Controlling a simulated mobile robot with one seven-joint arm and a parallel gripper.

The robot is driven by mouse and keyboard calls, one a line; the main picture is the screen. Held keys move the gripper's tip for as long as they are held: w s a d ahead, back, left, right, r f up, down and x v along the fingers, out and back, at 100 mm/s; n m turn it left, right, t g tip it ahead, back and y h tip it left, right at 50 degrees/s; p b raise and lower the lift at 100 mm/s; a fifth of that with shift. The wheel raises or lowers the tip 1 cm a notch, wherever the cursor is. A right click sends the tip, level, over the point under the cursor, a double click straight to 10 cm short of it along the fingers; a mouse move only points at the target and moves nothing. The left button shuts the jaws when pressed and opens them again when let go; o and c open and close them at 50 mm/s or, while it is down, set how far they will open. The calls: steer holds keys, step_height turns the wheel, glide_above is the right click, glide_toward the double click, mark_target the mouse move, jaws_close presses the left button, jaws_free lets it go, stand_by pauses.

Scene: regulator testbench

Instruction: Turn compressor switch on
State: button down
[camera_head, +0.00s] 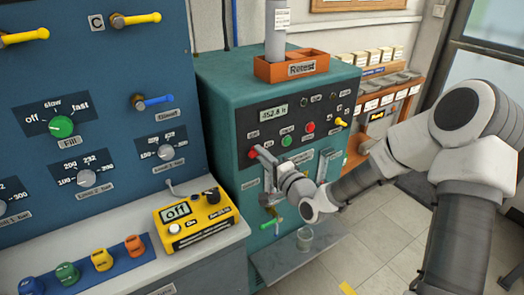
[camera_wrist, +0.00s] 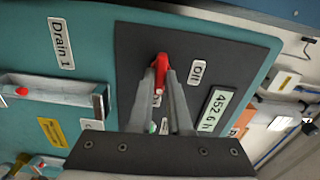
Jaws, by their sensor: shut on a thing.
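The compressor switch, a red knob (camera_wrist: 161,61), sits on the dark panel of the teal cabinet. Small labels lie near it, one seeming to read "Off". It also shows as a small red spot in the head view (camera_head: 252,153). My gripper (camera_wrist: 161,77) is shut on the red knob, with one finger on each side of it. In the head view my gripper (camera_head: 258,152) reaches the panel's left side from the lower right and partly hides the knob. The label by the knob is too small to read in the head view.
The teal cabinet (camera_head: 215,95) also carries an hour display (camera_head: 273,112), green and red buttons, and a yellow lever (camera_head: 341,122). An orange "Retest" tray (camera_head: 293,69) stands on top. A yellow meter (camera_head: 195,220) and several coloured knobs lie on the left bench.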

steer(key=shift+m, duration=0.4)
steer(key=c, duration=0.9)
jaws_free()
steer(key=shift+o, duration=0.2)
steer(key=p+v, duration=0.9)
steer(key=v, duration=0.8)
steer(key=shift+s+d, duration=0.1)
steer(key=shift+d, duration=0.05)
